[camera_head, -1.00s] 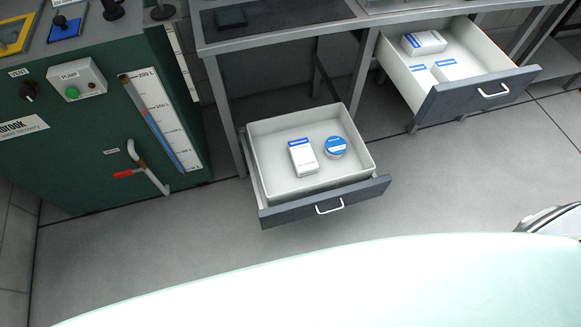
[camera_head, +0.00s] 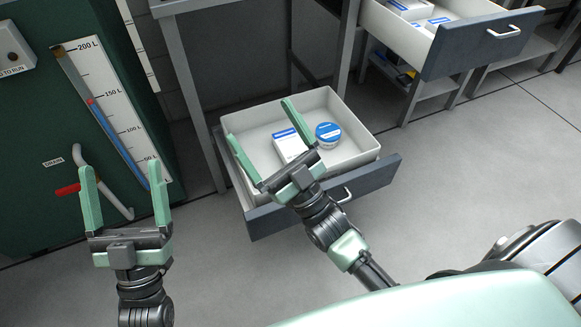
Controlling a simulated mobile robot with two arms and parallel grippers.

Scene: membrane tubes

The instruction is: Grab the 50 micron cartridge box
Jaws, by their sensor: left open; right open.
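A white box with a blue band (camera_head: 286,146) lies in the open lower drawer (camera_head: 372,183), left of a round blue-and-white tin (camera_head: 328,132). More white boxes with blue labels (camera_head: 410,8) lie in the open upper drawer (camera_head: 478,45) at the top right. Print on all boxes is too small to read, so I cannot tell which is the 50 micron one. My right gripper (camera_head: 258,119) is open over the lower drawer; its fingers appear on either side of the white box and partly cover it. Its height above the box is unclear. My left gripper (camera_head: 123,170) is open and empty at the left.
A green machine (camera_head: 30,140) with a litre scale (camera_head: 105,105) and a red-handled valve pipe (camera_head: 95,178) stands at the left, behind my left gripper. A table leg (camera_head: 190,90) rises beside the lower drawer. Clear grey floor (camera_head: 460,165) lies to the right.

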